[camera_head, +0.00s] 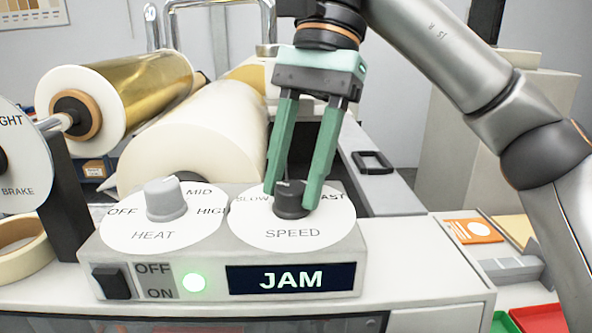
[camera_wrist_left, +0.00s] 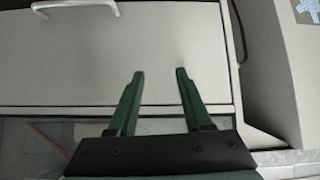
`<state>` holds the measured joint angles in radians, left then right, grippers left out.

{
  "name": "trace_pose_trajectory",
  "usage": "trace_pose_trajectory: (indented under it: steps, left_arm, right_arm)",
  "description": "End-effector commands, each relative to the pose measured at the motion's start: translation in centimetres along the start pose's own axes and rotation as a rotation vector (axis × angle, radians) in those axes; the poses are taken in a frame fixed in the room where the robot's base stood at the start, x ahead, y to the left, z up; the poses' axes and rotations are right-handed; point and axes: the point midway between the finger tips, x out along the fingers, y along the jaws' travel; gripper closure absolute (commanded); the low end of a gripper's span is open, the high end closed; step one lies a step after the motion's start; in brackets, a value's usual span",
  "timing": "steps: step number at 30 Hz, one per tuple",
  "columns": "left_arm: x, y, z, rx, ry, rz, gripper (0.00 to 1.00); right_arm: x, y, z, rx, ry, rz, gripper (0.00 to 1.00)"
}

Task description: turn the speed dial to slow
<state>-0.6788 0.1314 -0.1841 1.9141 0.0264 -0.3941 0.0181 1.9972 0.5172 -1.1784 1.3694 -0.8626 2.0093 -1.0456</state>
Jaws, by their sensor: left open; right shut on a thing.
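The speed dial is a black knob (camera_head: 291,199) on a white disc (camera_head: 285,238) marked SLOW, FAST and SPEED, at the right of the control panel in the head view. My right gripper (camera_head: 290,200) reaches down from above and is shut on this knob, one green finger on each side. The fingers partly hide the SLOW and FAST letters, and I cannot tell exactly where the knob points. My left gripper (camera_wrist_left: 158,75) is open and empty in the left wrist view, in front of a pale grey panel (camera_wrist_left: 150,50); it is not in the head view.
A grey HEAT knob (camera_head: 165,200) stands left of the speed dial. Below are a black switch (camera_head: 112,283), a lit green lamp (camera_head: 194,281) and a display (camera_head: 291,279) reading JAM. A gold roll (camera_head: 150,95) and a white roll (camera_head: 205,135) lie behind.

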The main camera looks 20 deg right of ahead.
Motion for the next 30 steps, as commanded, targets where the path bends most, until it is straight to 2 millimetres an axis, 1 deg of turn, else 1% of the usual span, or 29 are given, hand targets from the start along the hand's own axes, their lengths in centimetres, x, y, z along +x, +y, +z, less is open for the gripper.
trace_pose_trajectory:
  steps: [13, 14, 15, 21, 30]
  left_arm:
    - [0.01, 0.01, 0.03, 0.0, 0.0, 0.0, 0.5]
    - [0.01, 0.01, 0.03, 0.0, 0.0, 0.0, 0.5]
    - [0.01, 0.0, 0.03, 0.0, 0.0, 0.0, 0.5]
    - [0.0, 0.0, 0.03, 0.0, 0.0, 0.0, 0.5]
    - [-0.01, 0.01, 0.03, 0.0, 0.0, 0.0, 0.5]
  right_arm:
    - [0.12, 0.0, -0.02, -0.012, 0.001, 0.007, 1.0]
    - [0.12, 0.0, -0.02, -0.012, 0.001, 0.007, 0.55]
    - [0.12, 0.0, -0.01, -0.011, 0.001, 0.007, 0.5]
    - [0.08, 0.0, -0.01, -0.01, 0.001, 0.006, 0.28]
    - [-0.08, -0.01, -0.01, -0.008, 0.001, 0.004, 0.27]
